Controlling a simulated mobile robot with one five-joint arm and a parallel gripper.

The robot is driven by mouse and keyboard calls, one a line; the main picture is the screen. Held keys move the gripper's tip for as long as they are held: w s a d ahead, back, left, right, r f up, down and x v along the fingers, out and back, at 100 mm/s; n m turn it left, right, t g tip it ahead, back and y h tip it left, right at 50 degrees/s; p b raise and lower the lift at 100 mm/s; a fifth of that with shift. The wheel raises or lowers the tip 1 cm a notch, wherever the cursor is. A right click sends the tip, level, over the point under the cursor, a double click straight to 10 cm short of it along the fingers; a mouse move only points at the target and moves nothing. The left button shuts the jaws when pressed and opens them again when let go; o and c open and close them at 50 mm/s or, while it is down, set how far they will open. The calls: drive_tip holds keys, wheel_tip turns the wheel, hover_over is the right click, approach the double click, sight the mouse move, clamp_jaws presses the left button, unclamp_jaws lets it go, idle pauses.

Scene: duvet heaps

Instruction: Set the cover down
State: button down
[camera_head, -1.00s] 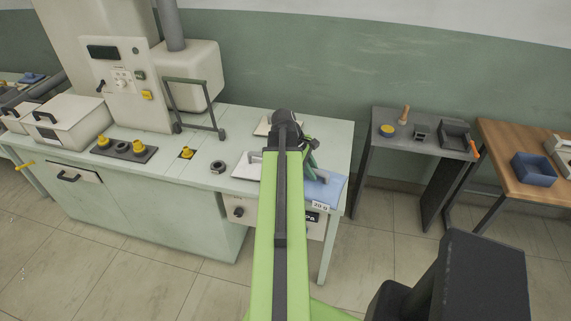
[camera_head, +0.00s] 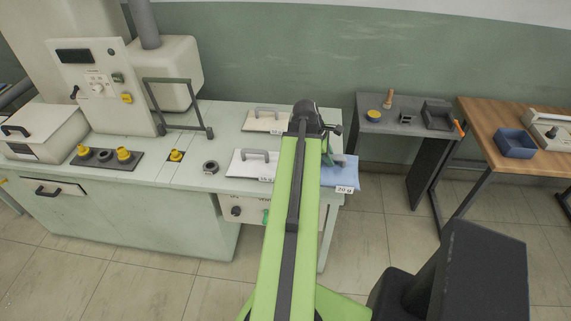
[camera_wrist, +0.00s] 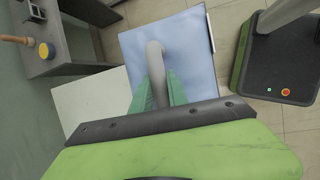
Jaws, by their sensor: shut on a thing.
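The held cover is a light blue plate (camera_head: 342,174) with a grey bar handle and a "20 g" tag, at the bench's right end in the head view. In the wrist view the blue plate (camera_wrist: 188,48) lies beyond my fingers, with its grey handle (camera_wrist: 154,58) between them. My gripper (camera_wrist: 158,90) has green fingers and is shut on that handle. In the head view my arm partly hides the gripper (camera_head: 328,158). The plate reaches past the bench edge; its height above the top is unclear. Two white handled plates, front (camera_head: 245,168) and back (camera_head: 262,125), lie left of my arm.
The pale bench (camera_head: 215,145) carries a dark ring (camera_head: 211,167), yellow knobs and a tall machine (camera_head: 95,85). Right of it, past a floor gap, stand a grey side table (camera_head: 400,125) and a wooden table (camera_head: 500,115) with a blue bin (camera_head: 516,144).

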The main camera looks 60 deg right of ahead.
drive_tip(key=shift+s, duration=0.15)
drive_tip(key=w+d+f+b, duration=0.2)
drive_tip(key=d+f+b, duration=0.1)
drive_tip(key=b, duration=0.1)
drive_tip(key=w+d+f+b, duration=0.3)
drive_tip(key=f, duration=0.1)
drive_tip(key=w+d+f+b, duration=0.3)
drive_tip(key=f+b, duration=0.1)
drive_tip(key=shift+f+b, duration=0.25)
drive_tip(key=shift+b, duration=0.05)
drive_tip(key=shift+a+r, duration=0.1)
drive_tip(key=shift+r, duration=0.2)
drive_tip(key=c, duration=1.7)
unclamp_jaws()
drive_tip(key=shift+f, duration=0.2)
drive_tip(key=shift+c, duration=0.2)
drive_tip(key=o, duration=0.4)
drive_tip(key=shift+o, duration=0.2)
drive_tip(key=shift+r, duration=0.2)
drive_tip(key=p+v, duration=1.1)
drive_tip(key=v, duration=0.1)
